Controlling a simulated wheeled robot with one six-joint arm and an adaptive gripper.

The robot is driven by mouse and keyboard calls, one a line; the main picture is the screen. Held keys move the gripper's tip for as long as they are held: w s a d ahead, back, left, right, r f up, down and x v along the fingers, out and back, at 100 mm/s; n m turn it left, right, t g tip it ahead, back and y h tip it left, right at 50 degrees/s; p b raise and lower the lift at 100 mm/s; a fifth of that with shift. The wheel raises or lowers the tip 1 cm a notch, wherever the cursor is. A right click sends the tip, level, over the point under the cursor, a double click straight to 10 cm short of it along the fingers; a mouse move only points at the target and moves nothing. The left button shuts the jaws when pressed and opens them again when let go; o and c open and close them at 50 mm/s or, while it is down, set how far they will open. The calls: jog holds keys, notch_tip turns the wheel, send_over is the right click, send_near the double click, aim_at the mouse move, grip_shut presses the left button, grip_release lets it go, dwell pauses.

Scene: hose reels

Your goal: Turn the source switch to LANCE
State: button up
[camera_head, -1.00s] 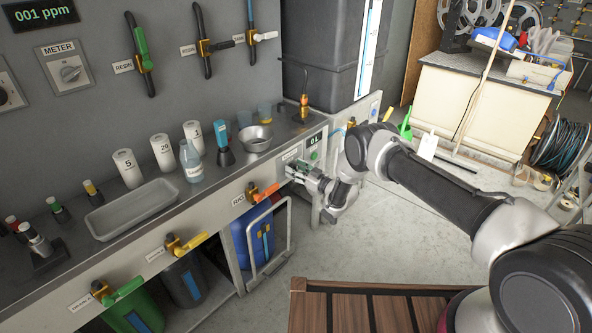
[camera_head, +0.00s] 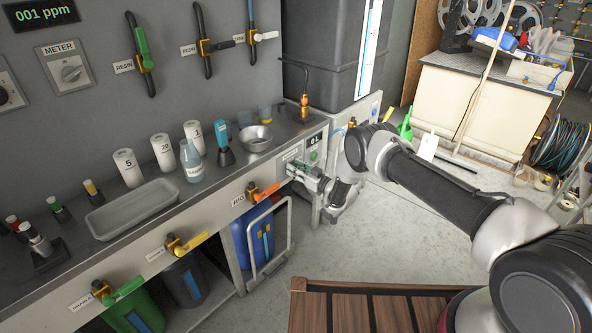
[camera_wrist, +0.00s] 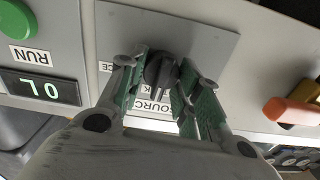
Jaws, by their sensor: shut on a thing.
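The source switch (camera_wrist: 160,72) is a black rotary knob on a grey plate marked SOURCE, in the middle of the wrist view. My gripper (camera_wrist: 163,92) has its green-padded fingers on either side of the knob and is shut on it. The plate's lettering is partly hidden by the fingers; only the ends of some labels show. In the head view my gripper (camera_head: 305,172) is at the front panel of the bench, at its right end, and hides the knob there.
A display reading 0L (camera_wrist: 40,87) and a green button (camera_wrist: 16,20) marked RUN are left of the switch in the wrist view. An orange-handled valve (camera_head: 262,192) sits left of my gripper on the bench front. Open floor (camera_head: 370,240) lies in front.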

jog(key=m, duration=0.6)
jog(key=shift+w+d+f+m, duration=0.1)
jog(key=shift+d+m, duration=0.05)
jog(key=shift+m, duration=0.25)
jog(key=m, duration=0.6)
jog(key=shift+w+f, duration=0.1)
jog(key=shift+f, duration=0.05)
jog(key=shift+d, duration=0.1)
jog(key=o, duration=1)
jog(key=shift+c, duration=0.2)
jog(key=v, duration=1.2)
